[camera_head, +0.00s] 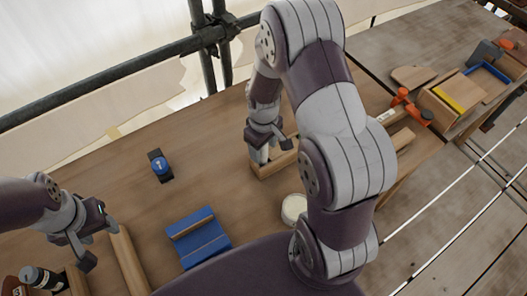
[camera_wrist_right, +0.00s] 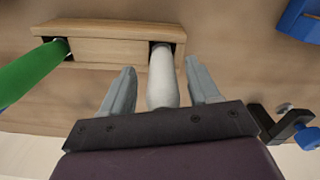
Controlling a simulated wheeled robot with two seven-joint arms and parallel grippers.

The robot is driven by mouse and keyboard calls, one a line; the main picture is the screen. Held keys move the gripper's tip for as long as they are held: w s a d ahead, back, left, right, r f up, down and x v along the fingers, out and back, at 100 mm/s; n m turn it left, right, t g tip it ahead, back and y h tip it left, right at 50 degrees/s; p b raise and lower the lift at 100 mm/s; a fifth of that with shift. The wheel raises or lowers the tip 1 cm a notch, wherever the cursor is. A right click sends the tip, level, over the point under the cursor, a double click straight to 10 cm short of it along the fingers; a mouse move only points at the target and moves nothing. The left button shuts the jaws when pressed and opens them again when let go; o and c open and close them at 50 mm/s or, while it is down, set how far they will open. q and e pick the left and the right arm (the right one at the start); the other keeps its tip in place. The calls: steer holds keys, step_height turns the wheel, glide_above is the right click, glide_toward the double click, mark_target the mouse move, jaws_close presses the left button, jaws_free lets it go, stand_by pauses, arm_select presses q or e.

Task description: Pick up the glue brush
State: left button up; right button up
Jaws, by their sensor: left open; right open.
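A wooden holder (camera_wrist_right: 110,50) with two slots lies ahead of my right gripper (camera_wrist_right: 160,72). A pale white-grey handle (camera_wrist_right: 162,80) stands in its right slot, and a green handle (camera_wrist_right: 30,70) leans out of its left slot. I cannot tell for sure which one is the glue brush. My right gripper is open, with one finger on each side of the pale handle and gaps showing. In the head view the right gripper (camera_head: 264,150) is at the holder (camera_head: 275,167), and the arm hides part of it. My left gripper (camera_head: 97,242) is open and empty at the left.
A blue cradle (camera_head: 198,238) and a small black-and-blue clamp (camera_head: 160,165) are on the table. A round pale tub (camera_head: 294,209) stands near my right arm. An orange tool (camera_head: 405,105) lies at the right. The table's back left is clear.

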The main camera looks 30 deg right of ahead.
steer(key=shift+a+f, duration=0.15)
steer(key=shift+f, duration=0.55)
jaws_close()
steer(key=shift+r, duration=0.1)
step_height(320, 180, up, 10)
steer(key=shift+f+b, duration=0.1)
steer(key=shift+b, duration=0.25)
